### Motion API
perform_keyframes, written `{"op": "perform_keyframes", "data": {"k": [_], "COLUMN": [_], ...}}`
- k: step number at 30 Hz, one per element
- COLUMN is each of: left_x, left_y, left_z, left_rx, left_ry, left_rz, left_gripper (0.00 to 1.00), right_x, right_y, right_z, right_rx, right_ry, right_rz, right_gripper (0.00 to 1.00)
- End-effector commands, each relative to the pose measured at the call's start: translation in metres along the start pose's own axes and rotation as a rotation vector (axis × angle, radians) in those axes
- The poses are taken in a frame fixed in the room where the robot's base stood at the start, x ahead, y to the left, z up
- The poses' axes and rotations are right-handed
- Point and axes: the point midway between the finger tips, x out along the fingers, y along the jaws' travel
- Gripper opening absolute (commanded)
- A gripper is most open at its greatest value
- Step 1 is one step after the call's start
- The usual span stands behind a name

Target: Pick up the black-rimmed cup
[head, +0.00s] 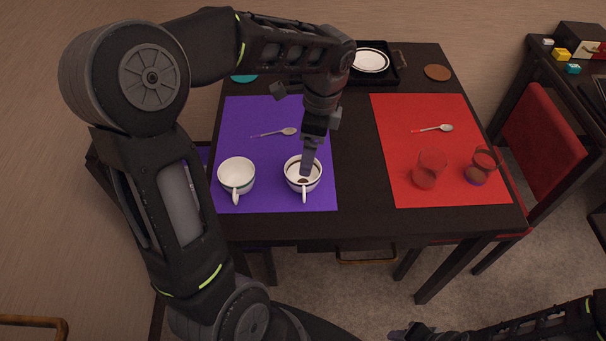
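The black-rimmed cup (293,182), white with a dark band at its rim, stands upright on the purple mat (262,111). Its handle points toward the front of the table. My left gripper (307,172) points down over this cup from behind, with its fingertip end reaching inside the rim. The finger gap is seen edge-on, so its opening and any grip on the cup wall cannot be told. A second white cup (237,175) with a greenish rim stands just to the left. My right gripper (412,333) is low at the bottom edge, away from the table, partly cut off.
A spoon (288,131) lies on the purple mat behind the cups. The red mat (400,114) holds another spoon (445,127) and two glasses (427,173) (481,166). A black tray (390,77) with a plate (370,60) stands at the back. The dark strip between mats is clear.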

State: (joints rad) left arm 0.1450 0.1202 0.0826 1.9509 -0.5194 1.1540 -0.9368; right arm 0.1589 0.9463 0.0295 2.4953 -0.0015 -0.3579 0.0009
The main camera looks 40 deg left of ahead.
Motion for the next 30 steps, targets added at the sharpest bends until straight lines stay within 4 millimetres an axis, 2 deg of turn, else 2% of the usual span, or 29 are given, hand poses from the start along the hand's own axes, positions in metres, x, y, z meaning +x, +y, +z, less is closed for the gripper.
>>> {"op": "perform_keyframes", "data": {"k": [6,14,24,30], "left_x": [0.001,0.025,0.028,0.051], "left_y": [0.000,0.000,0.001,0.003], "left_z": [0.000,0.001,0.001,0.003], "left_rx": [0.000,-0.001,-0.001,0.000], "left_ry": [0.000,0.000,0.000,-0.001], "left_rz": [0.001,0.001,0.001,0.004], "left_gripper": [0.84,0.84,0.84,0.84], "right_x": [-0.001,0.000,-0.001,-0.003], "right_y": [0.000,0.000,0.000,-0.001], "right_z": [0.000,0.000,0.000,0.000], "right_rx": [0.000,0.000,0.000,0.000], "right_ry": [0.000,0.000,0.000,0.000], "right_rz": [0.000,0.000,0.000,0.000], "right_gripper": [0.36,0.36,0.36,0.36]}}
